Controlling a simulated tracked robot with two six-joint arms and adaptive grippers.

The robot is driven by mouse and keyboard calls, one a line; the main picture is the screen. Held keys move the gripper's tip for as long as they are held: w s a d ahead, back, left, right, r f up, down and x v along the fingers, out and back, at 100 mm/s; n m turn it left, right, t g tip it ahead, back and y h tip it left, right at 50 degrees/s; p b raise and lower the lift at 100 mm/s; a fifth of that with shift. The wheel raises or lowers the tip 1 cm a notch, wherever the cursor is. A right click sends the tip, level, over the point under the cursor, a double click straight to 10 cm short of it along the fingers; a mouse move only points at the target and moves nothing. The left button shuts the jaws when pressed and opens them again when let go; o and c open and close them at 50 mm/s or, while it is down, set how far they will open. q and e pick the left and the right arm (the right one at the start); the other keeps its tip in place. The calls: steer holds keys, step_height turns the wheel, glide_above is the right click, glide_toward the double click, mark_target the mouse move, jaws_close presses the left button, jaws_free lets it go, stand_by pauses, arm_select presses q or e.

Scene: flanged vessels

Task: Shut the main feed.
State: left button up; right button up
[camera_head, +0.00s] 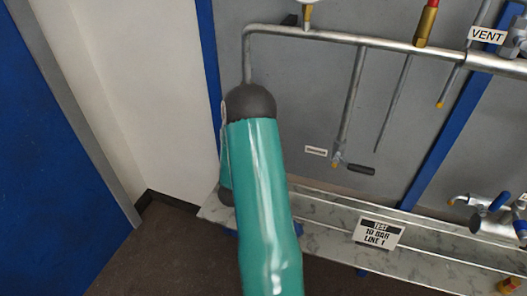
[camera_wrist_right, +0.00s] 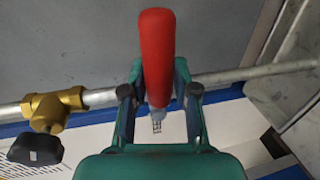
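A red lever handle (camera_wrist_right: 157,45) stands upright in the middle of the right wrist view, in front of a grey horizontal pipe (camera_wrist_right: 225,76). My right gripper (camera_wrist_right: 159,80) has one finger on each side of the handle, and both fingertips look close against it. The handle's lower end and what it turns are partly hidden by the gripper. No label for a main feed is readable. The head view does not show this red handle clearly, and my left gripper is not in either view.
A brass valve with a black knob (camera_wrist_right: 50,110) sits left on the pipe. The head view shows an upper pipe (camera_head: 380,42), a VENT label (camera_head: 487,35), a small black-handled valve (camera_head: 360,169) and a TEST 10 BAR LINE 1 sign (camera_head: 379,232). My teal arm covers the middle.

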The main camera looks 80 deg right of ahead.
steer(key=o, duration=0.4)
steer(key=shift+w+a, duration=0.15)
steer(key=shift+w, duration=0.1)
steer(key=shift+c, duration=0.2)
steer(key=shift+s, duration=0.3)
steer(key=v, duration=0.7)
steer(key=shift+w+a, duration=0.15)
